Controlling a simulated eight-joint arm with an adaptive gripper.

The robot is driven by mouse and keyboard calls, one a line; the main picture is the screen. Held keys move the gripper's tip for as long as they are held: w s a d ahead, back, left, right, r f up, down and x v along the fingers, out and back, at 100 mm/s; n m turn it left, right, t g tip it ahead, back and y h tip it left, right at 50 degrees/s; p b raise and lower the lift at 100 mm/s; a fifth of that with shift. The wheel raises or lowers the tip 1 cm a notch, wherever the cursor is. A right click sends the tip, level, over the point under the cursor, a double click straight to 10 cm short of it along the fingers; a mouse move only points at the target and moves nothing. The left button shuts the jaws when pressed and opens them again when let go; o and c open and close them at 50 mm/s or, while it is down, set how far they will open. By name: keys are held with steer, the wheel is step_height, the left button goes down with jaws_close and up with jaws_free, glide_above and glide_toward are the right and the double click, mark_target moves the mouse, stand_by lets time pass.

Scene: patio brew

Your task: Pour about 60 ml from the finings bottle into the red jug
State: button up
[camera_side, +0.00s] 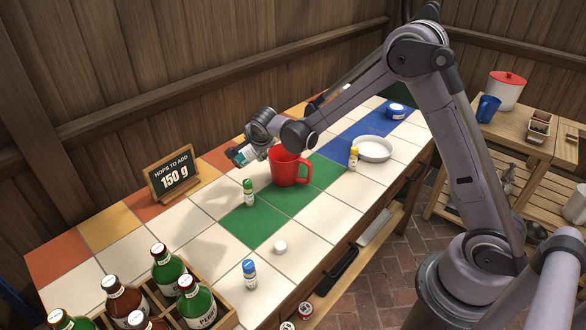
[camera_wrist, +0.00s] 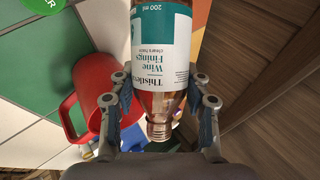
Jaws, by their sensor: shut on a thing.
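My gripper (camera_wrist: 160,90) is shut on the finings bottle (camera_wrist: 163,50), a clear bottle with amber liquid and a white and teal label reading "Wine Finings". In the wrist view the fingers grip both sides near its shoulder, and its threaded neck points down the picture; no cap shows on it. In the side view the bottle (camera_side: 241,156) looks tilted, left of and higher than the red jug (camera_side: 287,168). The jug stands upright on a green tile, apart from the bottle. It also shows left of the bottle in the wrist view (camera_wrist: 92,88). Its inside is hidden.
A green-capped vial (camera_side: 248,193), a yellow-capped vial (camera_side: 353,158) and a white dish (camera_side: 372,148) stand near the jug. A white cap (camera_side: 280,247) and a blue-capped vial (camera_side: 249,274) are in front. A "150 g" sign (camera_side: 172,176) and crated bottles (camera_side: 215,308) are left.

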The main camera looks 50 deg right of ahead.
mark_target(243, 156)
steer(key=shift+r+h, duration=0.3)
steer(key=shift+r, duration=0.35)
steer(key=h, duration=0.1)
steer(key=r+n+g+h, duration=0.1)
steer(key=shift+s+d+r+n+g+h, duration=0.15)
steer(key=shift+d+r+n+g+h, duration=0.1)
steer(key=shift+r+n+g+h, duration=0.05)
steer(key=shift+a+f+n+g+h+b, duration=0.15)
steer(key=shift+f+n+h+b, duration=0.05)
steer(key=shift+f+h, duration=0.2)
steer(key=shift+a+f+n+g+h+b, duration=0.2)
steer(key=shift+f+h, duration=0.1)
steer(key=shift+f, duration=0.2)
steer(key=shift+w+a+f+n+g+h, duration=0.1)
steer(key=shift+w+a+n+g+h, duration=0.25)
steer(key=shift+h, duration=0.45)
steer(key=shift+w+a+f+n+g+h+b, duration=0.15)
steer(key=shift+w+a+f+n+g+h, duration=0.1)
steer(key=shift+f+n+h, duration=0.35)
steer(key=shift+w+a+f+n+g+h+b, duration=0.15)
steer(key=shift+a+f+n+h, duration=0.1)
steer(key=shift+f+h, duration=0.5)
steer(key=shift+f, duration=0.1)
